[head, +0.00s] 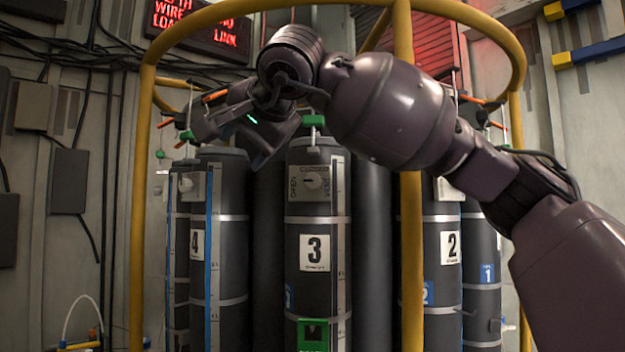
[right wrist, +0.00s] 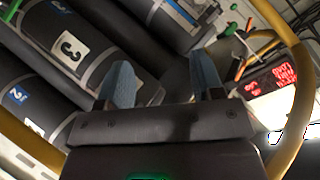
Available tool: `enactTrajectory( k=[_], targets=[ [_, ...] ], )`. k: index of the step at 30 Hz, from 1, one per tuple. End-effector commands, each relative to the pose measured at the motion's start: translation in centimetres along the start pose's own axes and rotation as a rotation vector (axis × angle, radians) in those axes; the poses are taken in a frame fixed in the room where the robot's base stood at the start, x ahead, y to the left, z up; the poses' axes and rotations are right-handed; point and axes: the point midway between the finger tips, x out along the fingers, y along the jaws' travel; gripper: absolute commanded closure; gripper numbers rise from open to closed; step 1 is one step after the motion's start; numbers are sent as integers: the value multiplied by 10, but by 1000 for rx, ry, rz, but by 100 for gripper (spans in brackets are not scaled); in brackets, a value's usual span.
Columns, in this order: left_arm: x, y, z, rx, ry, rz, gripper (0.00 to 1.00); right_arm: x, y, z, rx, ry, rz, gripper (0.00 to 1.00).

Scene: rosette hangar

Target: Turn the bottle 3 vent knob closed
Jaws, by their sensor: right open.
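Bottle 3 (head: 303,275) is a dark upright cylinder with a white "3" label, at the centre of the head view. Its pale round vent knob (head: 312,184) sits near the top, beside a vertical "OPEN" marking; its exact setting is too small to read. In the right wrist view, bottle 3 (right wrist: 40,25) lies slanted at upper left, and I cannot make out its knob. My right gripper (right wrist: 162,68) is open and empty, its two blue fingers apart. In the head view, it is above and left of the knob, apart from it. My left gripper is out of view.
A yellow cage (head: 404,240) of posts and a top ring stands around the bottles; my right arm reaches across it. Bottle 4 (head: 232,275) stands left and bottle 2 (head: 442,280) right. Orange and green valve fittings (head: 313,120) top the bottles. A red-lettered sign (head: 200,22) hangs behind.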

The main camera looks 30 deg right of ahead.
Motion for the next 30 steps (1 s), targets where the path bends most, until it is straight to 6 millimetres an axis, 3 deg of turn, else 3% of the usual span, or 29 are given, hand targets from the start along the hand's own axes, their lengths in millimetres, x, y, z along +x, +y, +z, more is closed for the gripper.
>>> enactTrajectory(
  k=[4,9,13,20,30],
  targets=[
    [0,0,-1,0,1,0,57,4,33,-35,-188,196,207,39],
    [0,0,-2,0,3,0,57,-10,57,-63,-359,323,422,39],
    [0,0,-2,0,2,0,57,-18,69,-68,-455,322,532,39],
    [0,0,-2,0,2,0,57,-15,73,-69,-518,301,557,39],
    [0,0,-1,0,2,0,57,25,95,-89,-515,299,559,39]
  ],
)
